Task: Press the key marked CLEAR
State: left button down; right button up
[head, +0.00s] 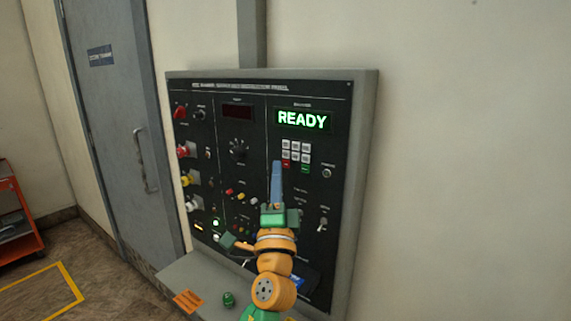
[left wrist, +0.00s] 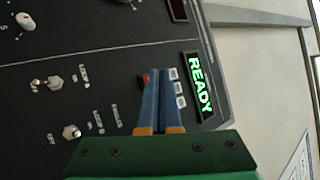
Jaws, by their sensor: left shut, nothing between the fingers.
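The black panel (head: 330,205) carries a small keypad (head: 297,147) of pale keys, with a red key (head: 286,164) and a green key (head: 305,169) along its bottom. The key lettering is too small to read, so I cannot tell which is marked CLEAR. My left gripper (head: 277,163) is shut and empty, its blue fingers pointing at the lower left of the keypad. In the left wrist view the fingertips (left wrist: 159,71) lie between the red key (left wrist: 145,78) and pale keys (left wrist: 180,101), partly covering the keypad. Contact cannot be told. My right gripper is not seen.
A lit display (head: 303,120) above the keypad reads READY. Knobs and switches (head: 238,150) fill the panel's left and middle; a toggle (head: 322,224) sits lower right. A ledge (head: 205,276) juts out below. A grey door (head: 118,130) and orange cart (head: 20,215) stand left.

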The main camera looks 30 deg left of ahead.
pick_arm(q)
jog(key=s, duration=0.2)
jog(key=s+p, duration=0.1)
jog(key=s, duration=0.2)
jog(key=shift+a+p, duration=0.2)
jog(key=shift+p, duration=0.1)
jog(key=shift+w, duration=0.1)
dwell(0.4)
